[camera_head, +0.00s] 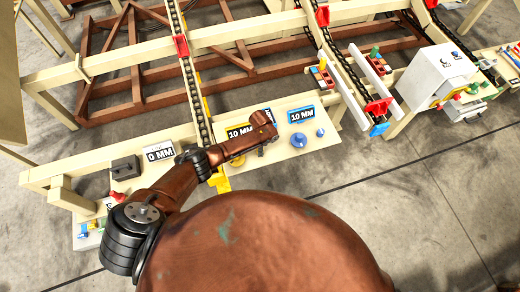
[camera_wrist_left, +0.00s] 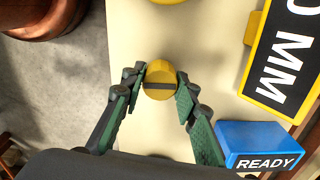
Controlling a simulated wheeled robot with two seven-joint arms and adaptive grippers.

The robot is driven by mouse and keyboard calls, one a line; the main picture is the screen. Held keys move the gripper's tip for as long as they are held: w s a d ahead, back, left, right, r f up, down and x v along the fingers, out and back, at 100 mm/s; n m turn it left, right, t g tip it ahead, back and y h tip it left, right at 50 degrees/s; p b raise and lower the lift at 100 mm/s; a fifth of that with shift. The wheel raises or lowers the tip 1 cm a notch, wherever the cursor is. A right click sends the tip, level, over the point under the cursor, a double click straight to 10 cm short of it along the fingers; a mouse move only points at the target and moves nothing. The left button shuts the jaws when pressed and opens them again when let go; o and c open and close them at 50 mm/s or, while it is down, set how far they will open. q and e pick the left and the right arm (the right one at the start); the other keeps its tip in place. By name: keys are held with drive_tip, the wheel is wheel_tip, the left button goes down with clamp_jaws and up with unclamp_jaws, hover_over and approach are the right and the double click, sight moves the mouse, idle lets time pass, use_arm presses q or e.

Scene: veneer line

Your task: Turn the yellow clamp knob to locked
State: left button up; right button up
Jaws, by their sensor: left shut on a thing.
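The yellow clamp knob (camera_wrist_left: 160,84) is a short round cylinder with a dark slot across its face, seen in the left wrist view. The slot runs nearly level across that picture. The knob sits between the green-padded fingers of my left gripper (camera_wrist_left: 161,80), which is shut on it, one finger on each side. In the head view my left arm reaches over the cream panel, with the gripper (camera_head: 262,150) pointing down at it, and I cannot make out the held knob there. My right gripper is in neither view.
A yellow-framed MM sign (camera_wrist_left: 286,60) and a blue READY block (camera_wrist_left: 262,146) stand close right of the gripper in the wrist view. Floor lies in front.

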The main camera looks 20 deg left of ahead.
use_arm(q)
drive_tip(key=shift+s, duration=0.1)
idle(0.3)
drive_tip(key=o, duration=1.1)
drive_tip(key=shift+o, duration=0.2)
wheel_tip(320, 180, up, 12)
idle(0.4)
